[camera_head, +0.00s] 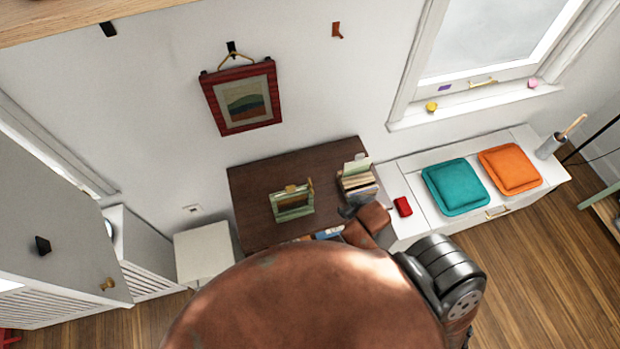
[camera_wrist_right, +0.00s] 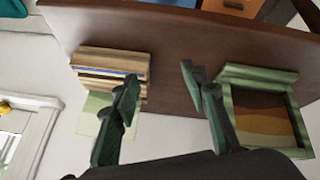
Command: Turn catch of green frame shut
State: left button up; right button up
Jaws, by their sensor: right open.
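The green frame (camera_head: 279,215) stands on the dark brown cabinet top, with a layered landscape picture in it. Small brass-coloured pieces (camera_head: 291,188) show at its top edge and upper right corner; I cannot tell which is the catch or how it is turned. In the right wrist view the green frame (camera_wrist_right: 257,76) is at the right, beside one finger, and its catch cannot be made out. My right gripper (camera_wrist_right: 158,80) is open and empty, its fingers between the frame and a stack of books. In the head view its dark fingers (camera_head: 347,210) are right of the frame, partly hidden by my arm. My left gripper is out of view.
A red item (camera_head: 403,207) and teal (camera_head: 455,187) and orange (camera_head: 510,169) cushions lie on the white bench. The cabinet's left part is clear.

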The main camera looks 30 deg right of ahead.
jog(key=w+r+n+t, duration=0.4)
jog(key=w+r+t, duration=0.3)
jog(key=w+r, duration=0.75)
jog(key=w+a+r+n+t+y, duration=0.1)
jog(key=w+a+r+n+t, duration=0.2)
jog(key=r, duration=0.4)
jog(key=w+a+r+n+t+y, duration=0.1)
jog(key=w+a+r+n+t, duration=0.1)
jog(key=w+a+r+n, duration=0.25)
jog(key=a+r+n+y, duration=1)
jog(key=a+r, duration=0.2)
jog(key=s+a+f+n+g+y, duration=0.1)
jog(key=s+a+n+g+y, duration=0.4)
jog(key=a+n, duration=0.35)
jog(key=s+a+n+g+y, duration=0.2)
jog(key=s+a+n+g, duration=0.4)
jog(key=n, duration=0.4)
jog(key=n+g+h, duration=0.7)
jog(key=n+h, duration=0.3)
jog(key=h, duration=0.7)
send_over(310, 181)
jog(key=f, duration=1.9)
jog(key=shift+a, duration=0.2)
jog(key=shift+d+f+p, duration=0.25)
jog(key=shift+p, duration=0.05)
jog(key=shift+f+p, duration=0.65)
jog(key=shift+f, duration=2.95)
